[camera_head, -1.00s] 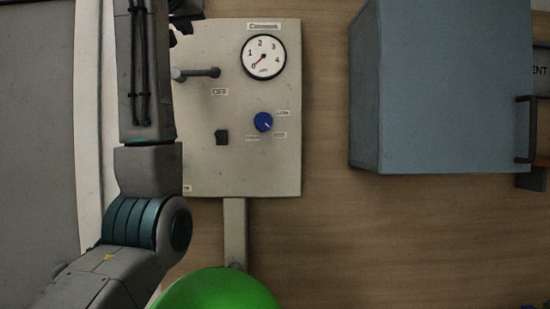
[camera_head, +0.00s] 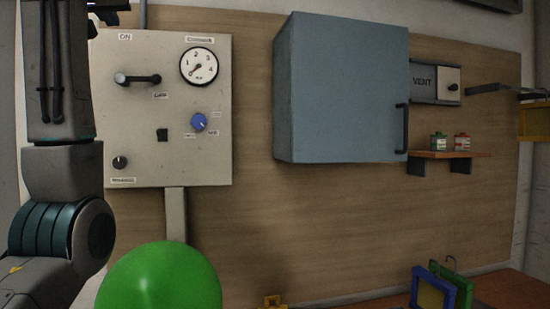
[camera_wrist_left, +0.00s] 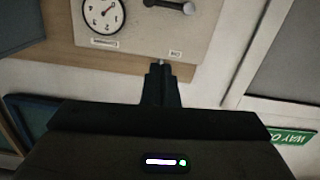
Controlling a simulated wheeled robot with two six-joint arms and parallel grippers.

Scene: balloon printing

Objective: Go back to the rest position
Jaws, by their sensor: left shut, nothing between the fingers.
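My left arm rises along the left edge of the head view, in front of the panel's left side. A small dark part of my left gripper shows at the top there. In the left wrist view the left gripper (camera_wrist_left: 160,68) has its fingers together with nothing between them. It is in front of the wall near the grey control panel (camera_wrist_left: 200,35), apart from the lever (camera_wrist_left: 172,6). The panel (camera_head: 140,150) also shows in the head view, with its lever (camera_head: 137,79), gauge (camera_head: 199,67) and blue knob (camera_head: 199,121). My right gripper is out of view.
A green balloon (camera_head: 160,278) is below the panel. A blue-grey cabinet (camera_head: 340,90) juts from the wooden wall. A shelf (camera_head: 450,155) holds small jars. Blue and green frames (camera_head: 435,285) stand at lower right. The wall below the cabinet is clear.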

